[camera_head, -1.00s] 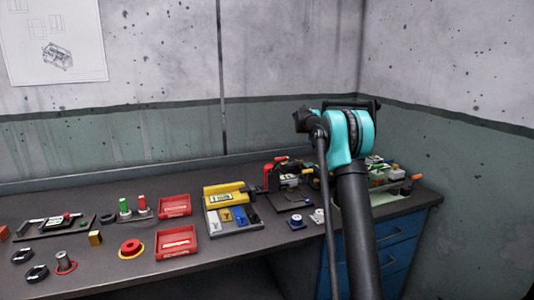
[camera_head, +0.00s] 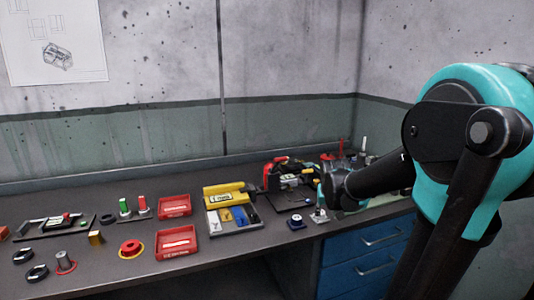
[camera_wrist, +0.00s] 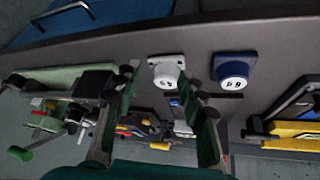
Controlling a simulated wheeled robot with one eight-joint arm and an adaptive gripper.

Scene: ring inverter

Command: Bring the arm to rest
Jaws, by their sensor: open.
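My arm (camera_head: 470,150) fills the right of the head view, its elbow near the camera and its forearm (camera_head: 370,183) reaching left over the bench's right end. My gripper (camera_wrist: 160,77) shows in the wrist view with its two green fingers spread apart. A white round piece on a square base (camera_wrist: 166,72) appears between the fingertips; I cannot tell how far it is from them. A blue round piece with a white face (camera_wrist: 234,71) sits beside it, outside the fingers. In the head view the blue piece (camera_head: 296,222) stands near the bench's front edge.
The bench (camera_head: 120,275) carries red trays (camera_head: 176,243), a yellow device (camera_head: 226,190), a red button (camera_head: 130,248) and other small parts. Blue drawers (camera_head: 365,255) are below its right end. A green mat with clutter (camera_wrist: 70,75) lies close to the gripper.

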